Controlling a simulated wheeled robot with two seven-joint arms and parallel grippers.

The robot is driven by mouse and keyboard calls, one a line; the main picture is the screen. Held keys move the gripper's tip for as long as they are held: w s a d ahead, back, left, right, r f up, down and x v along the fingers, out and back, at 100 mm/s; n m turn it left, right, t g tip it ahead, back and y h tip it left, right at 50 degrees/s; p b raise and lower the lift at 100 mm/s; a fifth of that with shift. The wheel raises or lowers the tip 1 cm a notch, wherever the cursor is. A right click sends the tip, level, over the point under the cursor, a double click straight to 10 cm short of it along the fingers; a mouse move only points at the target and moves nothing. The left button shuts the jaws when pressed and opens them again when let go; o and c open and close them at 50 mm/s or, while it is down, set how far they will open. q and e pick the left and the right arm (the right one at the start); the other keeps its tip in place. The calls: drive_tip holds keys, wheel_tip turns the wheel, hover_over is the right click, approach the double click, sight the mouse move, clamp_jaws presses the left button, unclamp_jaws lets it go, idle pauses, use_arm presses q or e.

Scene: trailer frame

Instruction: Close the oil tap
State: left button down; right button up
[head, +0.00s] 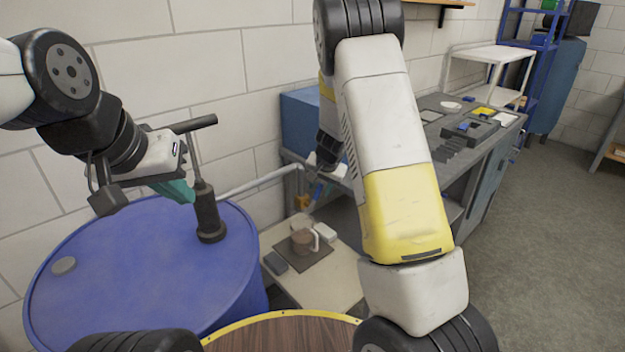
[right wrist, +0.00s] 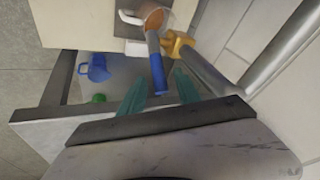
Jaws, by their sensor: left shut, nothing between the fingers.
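The oil tap has a brass-yellow body (right wrist: 178,47) on the end of a grey pipe (right wrist: 217,80) and a lever with a blue grip (right wrist: 157,75). In the head view the tap body (head: 302,201) is small beside the workbench, partly behind my right arm. My right gripper (right wrist: 160,72) is open, with one teal finger on each side of the blue grip's end; I cannot tell whether they touch it. A jug with brown contents (head: 303,239) stands below the tap. My left gripper (head: 178,190) is shut and empty above the blue barrel, near its hand pump.
The blue barrel (head: 110,270) with a black hand pump (head: 208,215) fills the left. A white box (head: 325,232) stands beside the jug. The grey workbench (head: 470,150) is behind my right arm. A blue mug (right wrist: 95,68) is in the wrist view. Floor is free at right.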

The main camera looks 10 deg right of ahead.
drive_tip(key=shift+w+f, duration=0.2)
drive_tip(key=shift+f, duration=0.25)
clamp_jaws()
idle(1.1)
